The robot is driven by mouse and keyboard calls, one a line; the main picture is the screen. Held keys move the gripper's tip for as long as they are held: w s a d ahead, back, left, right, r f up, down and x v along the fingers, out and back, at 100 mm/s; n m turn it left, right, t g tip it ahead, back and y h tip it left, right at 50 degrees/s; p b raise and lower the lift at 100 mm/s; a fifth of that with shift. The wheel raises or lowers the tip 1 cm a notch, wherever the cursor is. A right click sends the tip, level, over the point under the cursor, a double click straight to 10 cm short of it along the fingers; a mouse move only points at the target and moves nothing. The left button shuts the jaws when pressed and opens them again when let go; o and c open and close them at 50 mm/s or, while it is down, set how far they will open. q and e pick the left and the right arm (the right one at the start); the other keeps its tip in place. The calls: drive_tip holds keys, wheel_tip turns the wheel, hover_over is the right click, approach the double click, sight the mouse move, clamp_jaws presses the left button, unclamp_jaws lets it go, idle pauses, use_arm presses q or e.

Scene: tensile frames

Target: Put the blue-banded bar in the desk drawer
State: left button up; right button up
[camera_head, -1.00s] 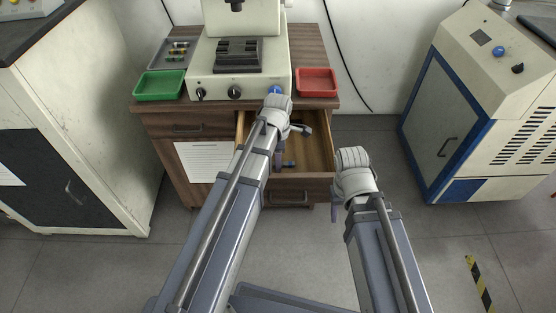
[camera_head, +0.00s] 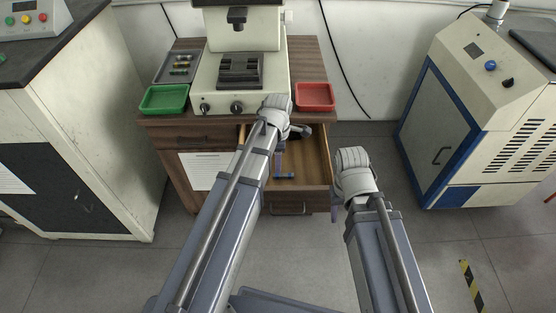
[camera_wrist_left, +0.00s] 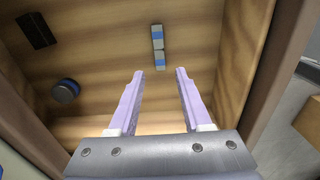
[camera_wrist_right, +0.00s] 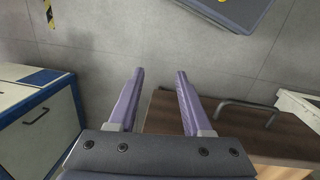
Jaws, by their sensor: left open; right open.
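The blue-banded bar (camera_wrist_left: 158,46) is pale grey with blue bands. In the left wrist view it lies on the wooden floor of the open desk drawer (camera_head: 318,160), beyond my fingertips. My left gripper (camera_wrist_left: 159,73) is open and empty, with a gap between its fingers and the bar. In the head view, the left gripper (camera_head: 281,163) reaches down over the drawer, and its arm hides part of the drawer. My right gripper (camera_wrist_right: 160,72) is open and empty. In the head view, the right gripper (camera_head: 335,208) hangs just right of the drawer's front.
A dark block (camera_wrist_left: 37,31) and a round dark-blue piece (camera_wrist_left: 66,90) also show in the drawer. On the desk are a green tray (camera_head: 164,99), a red tray (camera_head: 314,96), a grey tray (camera_head: 178,67) and a cream machine (camera_head: 262,85). A blue-edged cabinet (camera_head: 437,150) stands right.

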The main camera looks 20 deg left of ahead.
sight(278, 175)
use_arm(q)
wheel_tip(278, 175, up, 6)
drive_tip(key=p, duration=0.5)
drive_tip(key=s+d+m, duration=0.3)
drive_tip(key=s+m, duration=0.1)
drive_tip(key=m, duration=0.3)
drive_tip(key=s+d+m, duration=0.3)
drive_tip(key=s+m, duration=0.2)
drive_tip(key=m, duration=0.3)
drive_tip(key=s+d+m+y, duration=0.1)
drive_tip(key=s+d+m, duration=0.3)
drive_tip(key=m, duration=0.4)
drive_tip(key=shift+s+r, duration=0.1)
drive_tip(key=shift+s, duration=0.2)
drive_tip(key=shift+s+d+m, duration=0.25)
drive_tip(key=shift+s+m, duration=0.1)
drive_tip(key=shift+m, duration=0.65)
